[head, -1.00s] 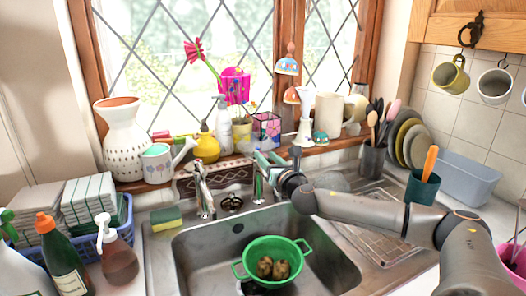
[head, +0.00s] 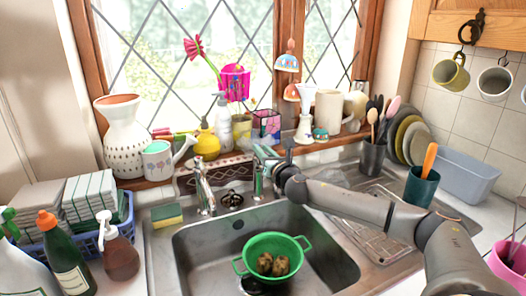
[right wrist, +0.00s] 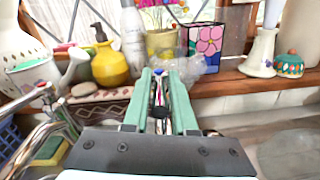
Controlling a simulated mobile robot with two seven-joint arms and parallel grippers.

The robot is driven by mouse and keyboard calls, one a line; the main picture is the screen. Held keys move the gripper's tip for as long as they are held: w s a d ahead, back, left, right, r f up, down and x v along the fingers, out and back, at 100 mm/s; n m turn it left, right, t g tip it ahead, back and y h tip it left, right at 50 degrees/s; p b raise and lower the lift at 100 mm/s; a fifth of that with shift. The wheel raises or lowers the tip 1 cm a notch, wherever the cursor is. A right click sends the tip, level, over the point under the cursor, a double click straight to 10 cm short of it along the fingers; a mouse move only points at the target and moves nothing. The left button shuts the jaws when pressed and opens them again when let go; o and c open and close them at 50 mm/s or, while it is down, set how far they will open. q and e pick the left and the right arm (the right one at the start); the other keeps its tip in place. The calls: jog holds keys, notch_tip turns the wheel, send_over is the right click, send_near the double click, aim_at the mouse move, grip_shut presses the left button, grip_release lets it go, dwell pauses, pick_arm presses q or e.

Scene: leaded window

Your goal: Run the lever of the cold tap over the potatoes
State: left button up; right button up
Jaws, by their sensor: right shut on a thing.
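Two brown potatoes (head: 272,264) lie in a green colander (head: 276,243) in the sink. Two chrome taps stand at the sink's back edge: a left tap (head: 203,188) and a right tap (head: 259,186). My right gripper (head: 262,154) is at the top of the right tap. In the right wrist view my right gripper (right wrist: 160,76) is shut on a slim tap lever (right wrist: 159,94) with a blue mark near its top. The green fingers hide part of the lever. No water stream shows. My left gripper is not in view.
The sink (head: 205,255) is otherwise clear around the colander. A sponge (head: 166,215) lies left of the taps. Behind them, the sill holds a yellow pot (head: 207,145), a watering can (head: 158,161) and a flowered box (head: 267,125). A utensil pot (head: 372,156) stands right.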

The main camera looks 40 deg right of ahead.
grip_shut()
jog(key=shift+s+r, duration=0.1)
jog(key=shift+d+r, duration=0.1)
jog(key=shift+r, duration=0.05)
dwell(0.7)
